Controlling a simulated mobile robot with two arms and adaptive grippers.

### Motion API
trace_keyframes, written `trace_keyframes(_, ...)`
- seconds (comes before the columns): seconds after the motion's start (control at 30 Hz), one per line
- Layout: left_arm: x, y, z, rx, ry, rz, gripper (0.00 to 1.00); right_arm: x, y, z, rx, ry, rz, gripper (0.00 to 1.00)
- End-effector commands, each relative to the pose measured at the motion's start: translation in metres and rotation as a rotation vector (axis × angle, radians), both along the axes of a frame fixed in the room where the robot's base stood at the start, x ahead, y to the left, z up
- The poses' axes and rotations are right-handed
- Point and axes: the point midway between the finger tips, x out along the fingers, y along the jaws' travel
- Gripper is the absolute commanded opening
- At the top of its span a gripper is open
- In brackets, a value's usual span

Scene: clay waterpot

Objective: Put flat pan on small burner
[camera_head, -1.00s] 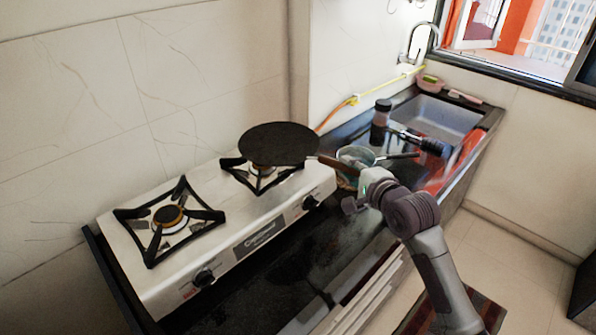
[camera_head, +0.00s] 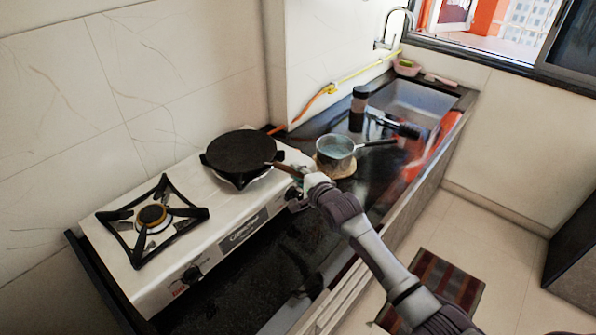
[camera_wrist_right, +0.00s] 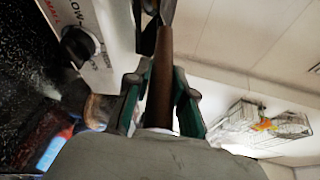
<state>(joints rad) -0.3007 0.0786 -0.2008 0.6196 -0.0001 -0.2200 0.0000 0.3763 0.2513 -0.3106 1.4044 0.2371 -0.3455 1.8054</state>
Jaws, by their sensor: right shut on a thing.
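The flat pan (camera_head: 241,150) is a black round disc with a brown handle (camera_head: 282,166). In the head view it lies level over the right burner of the white stove (camera_head: 250,212) and hides that burner's centre. I cannot tell whether it touches the grate. My right gripper (camera_head: 302,174) is shut on the handle; the wrist view shows the handle (camera_wrist_right: 163,70) between its two green-lined fingers. The left burner (camera_head: 152,218), with a brass cap and black grate, is bare. My left gripper is not in view.
A small pot (camera_head: 336,148) stands on a round board right of the stove, close to my right gripper. A dark bottle (camera_head: 358,110) stands behind it, near the sink (camera_head: 412,103). A tiled wall borders the stove's back. The dark counter front is mostly clear.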

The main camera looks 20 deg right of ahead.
Motion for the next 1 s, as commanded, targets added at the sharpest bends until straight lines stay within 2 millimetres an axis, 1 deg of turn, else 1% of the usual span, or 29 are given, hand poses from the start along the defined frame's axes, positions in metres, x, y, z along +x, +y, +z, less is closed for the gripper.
trace_keyframes(0.03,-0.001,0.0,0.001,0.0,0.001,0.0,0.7,0.002,0.001,0.007,0.008,-0.018,0.001,0.0)
trace_keyframes(0.33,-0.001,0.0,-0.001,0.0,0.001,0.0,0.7,0.002,0.001,0.004,0.009,-0.018,0.0,0.0)
trace_keyframes(0.37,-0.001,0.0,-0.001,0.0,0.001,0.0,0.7,0.0,0.0,-0.003,0.001,-0.002,0.0,0.24)
trace_keyframes(0.5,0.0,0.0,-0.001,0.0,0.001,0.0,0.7,0.0,0.0,-0.003,0.0,-0.002,0.0,0.47)
trace_keyframes(0.83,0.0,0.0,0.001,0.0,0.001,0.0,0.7,0.0,0.0,0.0,-0.001,-0.002,0.0,0.48)
trace_keyframes(0.97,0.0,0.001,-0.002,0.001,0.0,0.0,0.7,-0.011,-0.002,0.0,0.002,-0.001,0.0,0.48)
trace_keyframes(1.0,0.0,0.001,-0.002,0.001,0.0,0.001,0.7,-0.017,-0.004,0.001,0.003,-0.001,0.0,0.48)
